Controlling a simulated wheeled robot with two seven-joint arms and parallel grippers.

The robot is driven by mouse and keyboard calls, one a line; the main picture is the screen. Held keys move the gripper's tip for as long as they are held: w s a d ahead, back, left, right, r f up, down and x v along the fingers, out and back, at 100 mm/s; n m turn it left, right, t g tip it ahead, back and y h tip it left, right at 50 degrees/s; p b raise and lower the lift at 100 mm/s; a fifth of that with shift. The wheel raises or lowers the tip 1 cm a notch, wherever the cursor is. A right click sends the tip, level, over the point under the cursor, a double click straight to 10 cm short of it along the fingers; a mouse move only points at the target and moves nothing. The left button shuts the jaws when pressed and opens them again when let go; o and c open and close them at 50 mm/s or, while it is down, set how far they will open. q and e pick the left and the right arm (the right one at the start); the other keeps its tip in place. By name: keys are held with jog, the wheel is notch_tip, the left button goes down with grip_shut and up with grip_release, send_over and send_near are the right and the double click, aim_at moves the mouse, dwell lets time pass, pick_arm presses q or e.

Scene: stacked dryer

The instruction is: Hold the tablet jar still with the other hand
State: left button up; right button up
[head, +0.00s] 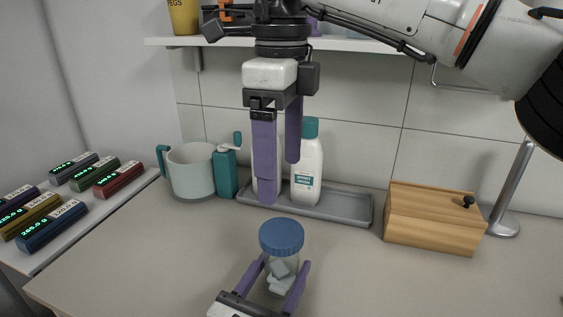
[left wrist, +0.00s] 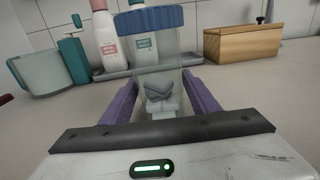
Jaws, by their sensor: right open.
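The tablet jar (head: 281,261) is clear with a blue lid and pale tablets inside. It stands upright on the counter and fills the middle of the left wrist view (left wrist: 158,55). My left gripper (head: 281,277) is low at the bottom of the head view, with one purple finger on each side of the jar's body. I cannot tell whether its fingers touch the jar. My right gripper (head: 280,178) is open and empty, pointing down above and behind the jar. Its fingers partly hide the bottles.
Behind stand a mug (head: 191,171), a teal dispenser (head: 225,174) and a grey tray (head: 345,207) with bottles. A wooden box (head: 434,218) is at right. Several labelled coloured blocks (head: 50,224) lie at left. A shelf (head: 350,45) hangs above. The front counter is clear.

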pick_arm(q)
jog(key=shift+o, duration=1.4)
jog(key=b+v, duration=0.1)
jog(key=v, duration=0.8)
jog(key=shift+s+a+f, duration=0.1)
jog(key=shift+s+a, duration=0.05)
jog(key=shift+s, duration=0.2)
jog(key=shift+s+a, duration=0.15)
jog(key=shift+s, duration=0.1)
